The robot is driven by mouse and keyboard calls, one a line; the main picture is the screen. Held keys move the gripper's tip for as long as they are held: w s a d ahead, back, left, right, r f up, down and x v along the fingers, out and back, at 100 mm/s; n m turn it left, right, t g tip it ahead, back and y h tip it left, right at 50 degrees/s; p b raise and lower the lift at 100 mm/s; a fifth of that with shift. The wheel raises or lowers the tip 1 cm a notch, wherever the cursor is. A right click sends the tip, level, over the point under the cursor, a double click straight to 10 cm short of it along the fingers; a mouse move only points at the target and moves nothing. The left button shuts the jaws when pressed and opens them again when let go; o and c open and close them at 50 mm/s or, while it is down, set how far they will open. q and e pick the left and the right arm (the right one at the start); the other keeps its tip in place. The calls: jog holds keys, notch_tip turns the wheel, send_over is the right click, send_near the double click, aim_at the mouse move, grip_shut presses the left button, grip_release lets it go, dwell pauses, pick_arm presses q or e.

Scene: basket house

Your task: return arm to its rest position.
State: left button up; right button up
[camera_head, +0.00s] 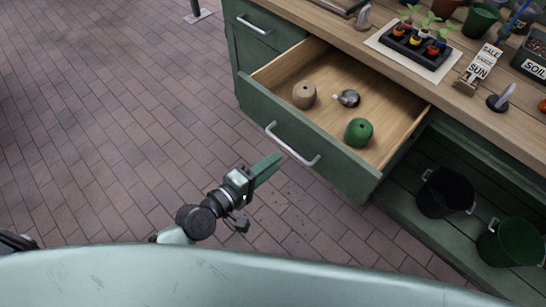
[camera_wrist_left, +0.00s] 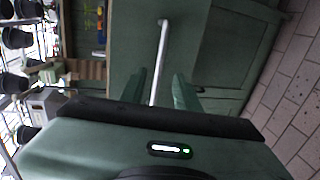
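My left gripper (camera_head: 268,168) is over the brick floor in the head view, just in front of the open drawer's green front, apart from its handle (camera_head: 291,146). In the left wrist view the two green fingers of the left gripper (camera_wrist_left: 160,86) are spread with nothing held between them. The metal handle (camera_wrist_left: 160,62) shows beyond and between the fingers. My right gripper is in neither view.
The drawer (camera_head: 325,117) is pulled out from the green workbench and holds a brown ball (camera_head: 304,95), a green ball (camera_head: 358,132) and a small metal item (camera_head: 348,98). Buckets (camera_head: 445,193) stand on the lower shelf. The floor (camera_head: 110,120) to the left is clear.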

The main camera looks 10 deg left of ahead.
pick_arm(q)
jog(key=s+a+f+m+g+y+p, duration=0.1)
jog(key=s+a+f+m+g+y, duration=0.2)
jog(key=f, duration=0.7)
jog(key=s+a+f+m+g+y, duration=0.1)
jog(key=s+a+f, duration=0.35)
jog(key=f, duration=0.45)
jog(key=s+a+f+m+g+y+p, duration=0.15)
jog(key=a+f, duration=0.35)
jog(key=f, duration=0.5)
jog(key=s+a+f+m+g+y, duration=0.1)
jog(key=s+f, duration=0.3)
jog(key=s, duration=0.4)
jog(key=s+a+f+m+g+y, duration=0.1)
jog(key=s+a+f+m+g, duration=0.1)
jog(key=s, duration=0.7)
jog(key=s+a+f+m+g+y, duration=0.1)
jog(key=s+f+m+g, duration=0.2)
jog(key=s+f+m, duration=0.2)
jog(key=s+f, duration=0.2)
jog(key=s, duration=0.2)
jog(key=shift+a+y, duration=0.3)
jog(key=shift+y, duration=0.05)
